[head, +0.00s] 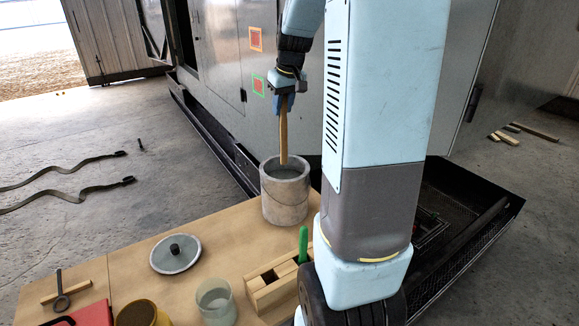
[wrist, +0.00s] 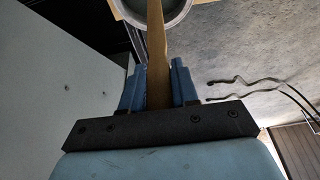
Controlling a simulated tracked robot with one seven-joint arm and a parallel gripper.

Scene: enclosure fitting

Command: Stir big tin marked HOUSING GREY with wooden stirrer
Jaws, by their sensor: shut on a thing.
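The big grey tin (head: 284,203) stands open on the wooden table, with grey contents visible inside its rim. No marking is readable on it. My gripper (head: 286,103) is above the tin, shut on the upper part of the wooden stirrer (head: 283,135). In the wrist view the stirrer (wrist: 156,50) runs between the blue fingers of my gripper (wrist: 158,80) toward the tin's rim (wrist: 186,12).
A round lid with a black knob (head: 175,253) lies on the table (head: 215,232). A glass jar (head: 216,303), a wooden rack with a green-handled tool (head: 270,283), a brown pot (head: 142,314) and a red object (head: 85,315) stand near the front. A large metal enclosure (head: 225,80) rises behind.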

